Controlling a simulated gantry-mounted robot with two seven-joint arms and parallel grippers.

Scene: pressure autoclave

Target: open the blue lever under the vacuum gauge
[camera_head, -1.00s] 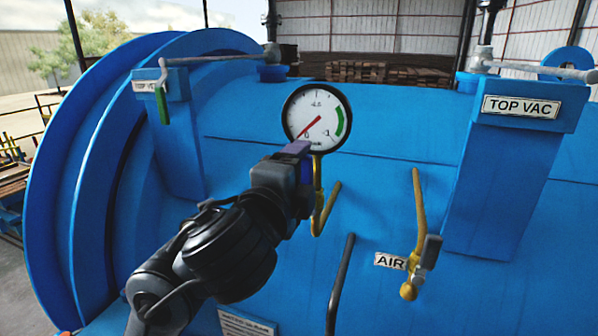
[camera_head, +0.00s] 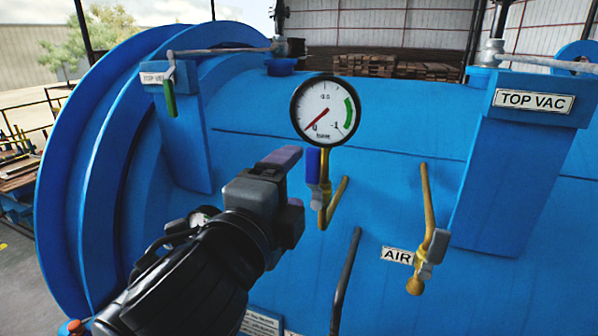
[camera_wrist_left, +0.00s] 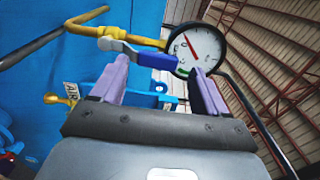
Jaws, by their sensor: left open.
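The blue lever (camera_head: 313,165) hangs upright just under the round white vacuum gauge (camera_head: 325,110), on a yellow pipe (camera_head: 338,200). My left gripper (camera_head: 284,156) is just left of the lever in the head view. In the left wrist view, the left gripper's purple fingers (camera_wrist_left: 158,85) are apart, and the blue lever (camera_wrist_left: 150,58) shows ahead, across the gap between them. The gauge (camera_wrist_left: 196,48) is behind the right finger. I cannot tell whether a finger touches the lever. My right gripper is not in view.
A yellow AIR pipe with a valve (camera_head: 427,240) stands to the right, beside the AIR label (camera_head: 397,255). A dark bar (camera_head: 345,280) rises below the gauge. A green lever (camera_head: 169,98) hangs at the upper left. The blue vessel wall (camera_head: 400,135) is close behind.

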